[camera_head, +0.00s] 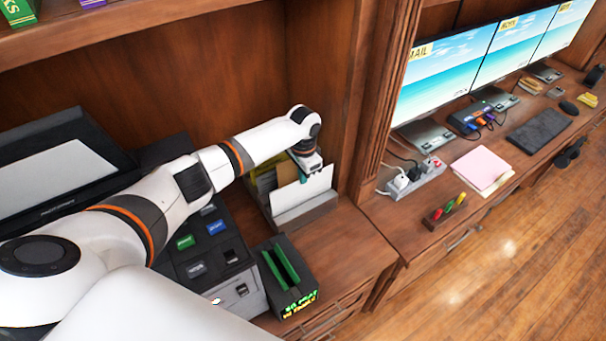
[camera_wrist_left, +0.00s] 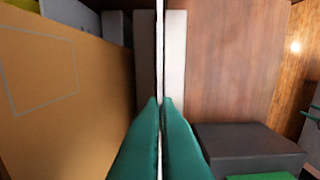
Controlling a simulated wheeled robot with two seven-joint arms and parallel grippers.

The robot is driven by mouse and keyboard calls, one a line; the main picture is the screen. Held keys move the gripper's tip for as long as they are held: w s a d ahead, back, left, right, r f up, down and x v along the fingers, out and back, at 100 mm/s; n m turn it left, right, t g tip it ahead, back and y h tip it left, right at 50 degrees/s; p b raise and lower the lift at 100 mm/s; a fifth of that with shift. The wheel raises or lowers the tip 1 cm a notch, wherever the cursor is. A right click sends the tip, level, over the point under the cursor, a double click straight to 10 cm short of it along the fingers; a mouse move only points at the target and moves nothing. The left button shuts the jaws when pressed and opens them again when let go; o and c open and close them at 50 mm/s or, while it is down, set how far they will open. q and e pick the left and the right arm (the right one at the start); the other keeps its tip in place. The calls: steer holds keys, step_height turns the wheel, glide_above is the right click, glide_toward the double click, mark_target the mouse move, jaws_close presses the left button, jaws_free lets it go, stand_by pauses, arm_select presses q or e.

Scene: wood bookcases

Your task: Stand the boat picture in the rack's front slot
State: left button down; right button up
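A thin white panel, seemingly the boat picture (camera_head: 301,192), stands upright at the front of the grey rack (camera_head: 308,211) in the head view; no boat shows on the side I see. My left gripper (camera_head: 307,172) is above it, pointing down. In the left wrist view, its green fingers (camera_wrist_left: 159,101) are closed on the panel's thin edge. The panel is edge-on, between a darker divider and the rack's pale front wall (camera_wrist_left: 176,60). Its lower edge is hidden, so I cannot tell whether it rests on the slot floor. My right gripper is not in view.
Folders (camera_head: 265,180) fill the rack's back slots; a tan one (camera_wrist_left: 60,90) is close in the wrist view. A black box with green bars (camera_head: 287,275) stands in front of the rack. A wood post (camera_head: 375,100) rises to the right. The counter right of the rack is clear.

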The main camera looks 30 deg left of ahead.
arm_select(q)
steer(key=shift+f+b, duration=0.7)
steer(key=shift+f, duration=0.4)
steer(key=c, duration=1.6)
jaws_free()
steer(key=shift+r, duration=0.15)
step_height(320, 180, up, 12)
steer(key=b, duration=0.2)
steer(key=shift+b, duration=0.4)
